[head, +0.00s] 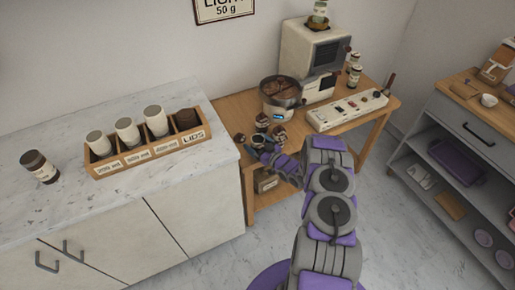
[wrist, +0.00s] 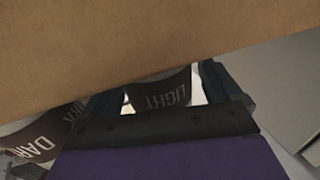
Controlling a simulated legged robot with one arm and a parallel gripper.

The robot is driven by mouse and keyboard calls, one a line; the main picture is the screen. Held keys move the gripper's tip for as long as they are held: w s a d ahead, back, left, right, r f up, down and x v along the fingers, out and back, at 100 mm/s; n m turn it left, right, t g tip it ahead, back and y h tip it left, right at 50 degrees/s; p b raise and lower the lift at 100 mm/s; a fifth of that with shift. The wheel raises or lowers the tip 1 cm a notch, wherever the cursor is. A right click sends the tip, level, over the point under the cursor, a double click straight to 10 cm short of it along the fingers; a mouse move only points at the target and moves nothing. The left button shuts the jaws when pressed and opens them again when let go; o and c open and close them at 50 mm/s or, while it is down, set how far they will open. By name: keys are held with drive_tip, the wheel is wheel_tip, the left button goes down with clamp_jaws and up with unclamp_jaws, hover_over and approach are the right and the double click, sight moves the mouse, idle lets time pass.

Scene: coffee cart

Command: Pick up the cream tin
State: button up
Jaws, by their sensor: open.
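Several small tins with dark brown and pale parts stand on the wooden table near my gripper (head: 257,153); one tin (head: 262,121) is behind it in the head view. Which is the cream tin is unclear there. In the wrist view a tin with a brown LIGHT label (wrist: 160,97) and some pale surface shows between the two dark fingers of my gripper (wrist: 165,88). The fingers are apart and hold nothing visible. A DARK-labelled tin (wrist: 42,138) is left of them. A tan surface (wrist: 130,45) hides the tops; contact cannot be told.
A bowl-topped machine (head: 281,95), a large cream machine (head: 312,55) and a white power-strip-like panel (head: 347,109) crowd the wooden table (head: 376,120). A grey shelf cart (head: 455,135) is at right.

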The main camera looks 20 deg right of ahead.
drive_tip(key=shift+d, duration=0.2)
drive_tip(key=shift+c, duration=1.2)
drive_tip(key=shift+a, duration=0.2)
drive_tip(key=c, duration=0.6)
drive_tip(key=shift+d, duration=0.1)
drive_tip(key=c, duration=0.4)
drive_tip(key=shift+r, duration=0.1)
